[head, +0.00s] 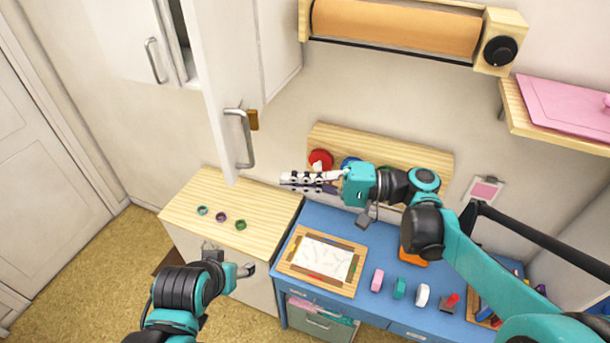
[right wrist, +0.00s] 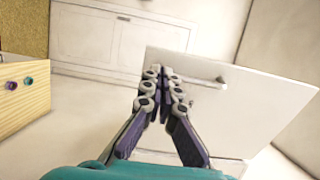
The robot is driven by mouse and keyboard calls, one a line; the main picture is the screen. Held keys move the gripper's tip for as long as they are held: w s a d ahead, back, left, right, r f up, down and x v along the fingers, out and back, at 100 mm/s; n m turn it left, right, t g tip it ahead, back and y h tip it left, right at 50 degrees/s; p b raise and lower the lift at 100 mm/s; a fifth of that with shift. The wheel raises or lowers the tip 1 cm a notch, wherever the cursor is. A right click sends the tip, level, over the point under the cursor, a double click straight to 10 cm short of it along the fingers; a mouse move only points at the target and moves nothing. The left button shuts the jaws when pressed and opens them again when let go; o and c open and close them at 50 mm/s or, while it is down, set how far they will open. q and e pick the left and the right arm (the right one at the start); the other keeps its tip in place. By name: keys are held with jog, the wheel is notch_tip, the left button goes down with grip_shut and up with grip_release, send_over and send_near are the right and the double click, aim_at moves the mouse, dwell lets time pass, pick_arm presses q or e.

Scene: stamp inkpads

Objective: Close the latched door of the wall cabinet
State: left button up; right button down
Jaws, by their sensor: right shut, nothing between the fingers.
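The wall cabinet (head: 125,35) is white and hangs at the upper left. Its right door (head: 215,60) stands open, swung out from the body, with a grey bar handle (head: 248,150) and a small brown latch piece (head: 253,119) by it. The same door (right wrist: 250,110) fills the right of the right wrist view, its handle (right wrist: 208,82) partly behind my fingers. My right gripper (head: 283,182) is shut and empty, right of and below the handle in the head view; contact is not visible. My left gripper (head: 230,262) is low, by the wooden-topped cabinet, its fingers spread and empty.
The other cabinet door (head: 125,50) looks closed. Below are a wooden-topped low cabinet (head: 190,195) with small ink pots and a blue desk (head: 375,320) with a framed sheet (head: 320,262) and stamps. A wooden shelf (head: 400,155) is behind my right arm.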

aim_at(233, 177)
jog(key=a+p, duration=0.1)
jog(key=a, duration=0.8)
jog(key=shift+w+a+p, duration=0.1)
jog(key=shift+w+p, duration=0.1)
jog(key=shift+p, duration=0.15)
